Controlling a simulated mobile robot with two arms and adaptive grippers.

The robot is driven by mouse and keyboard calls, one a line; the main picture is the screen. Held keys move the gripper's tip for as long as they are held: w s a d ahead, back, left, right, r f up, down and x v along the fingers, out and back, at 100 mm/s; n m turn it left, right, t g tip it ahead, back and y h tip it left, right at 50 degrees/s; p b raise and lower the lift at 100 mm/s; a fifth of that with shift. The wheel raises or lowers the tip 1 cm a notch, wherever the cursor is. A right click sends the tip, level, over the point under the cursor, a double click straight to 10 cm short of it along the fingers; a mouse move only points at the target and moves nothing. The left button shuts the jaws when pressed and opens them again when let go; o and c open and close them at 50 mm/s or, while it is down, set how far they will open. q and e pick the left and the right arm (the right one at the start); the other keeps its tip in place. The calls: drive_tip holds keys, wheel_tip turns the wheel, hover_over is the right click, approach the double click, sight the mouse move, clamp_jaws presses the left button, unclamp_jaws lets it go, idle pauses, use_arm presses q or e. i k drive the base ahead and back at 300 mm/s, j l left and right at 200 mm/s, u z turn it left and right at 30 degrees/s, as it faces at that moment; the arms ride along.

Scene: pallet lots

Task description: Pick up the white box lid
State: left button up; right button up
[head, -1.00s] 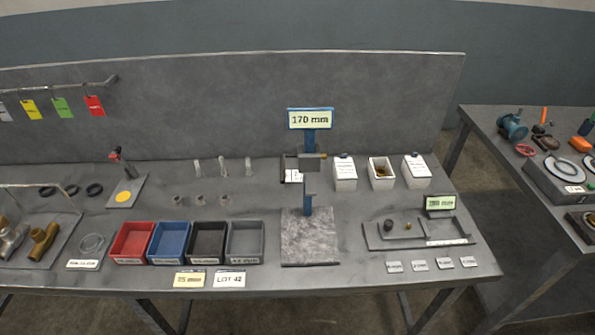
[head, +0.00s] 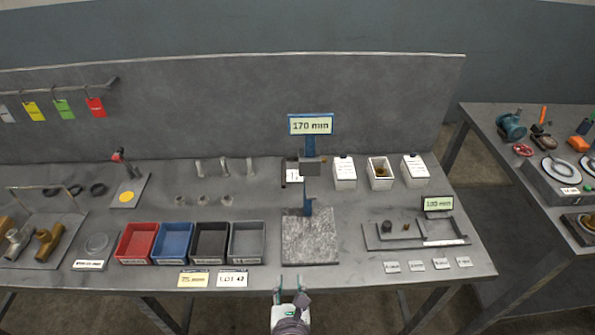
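Three white boxes stand in a row on the bench, right of the blue post. The left white box (head: 344,183) and the right white box (head: 415,181) look closed, with white tops bearing small dark marks. The middle white box (head: 380,184) is open, with something brownish inside. No loose lid can be made out clearly. My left gripper (head: 290,284) is at the bottom centre by the bench's front edge, its two fingers apart and nothing between them. It is well short of the boxes. My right gripper is out of view.
A blue post with a "170 mm" sign (head: 311,125) rises from a grey plate (head: 310,245), between my gripper and the boxes. Red (head: 136,243), blue, black and grey bins stand to its left. A shallow grey tray (head: 380,241) lies in front of the boxes.

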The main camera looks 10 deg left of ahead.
sight(292, 176)
drive_tip(key=i+j, duration=0.15)
drive_tip(key=i, duration=0.3)
drive_tip(key=i+j, duration=0.1)
drive_tip(key=i, duration=0.35)
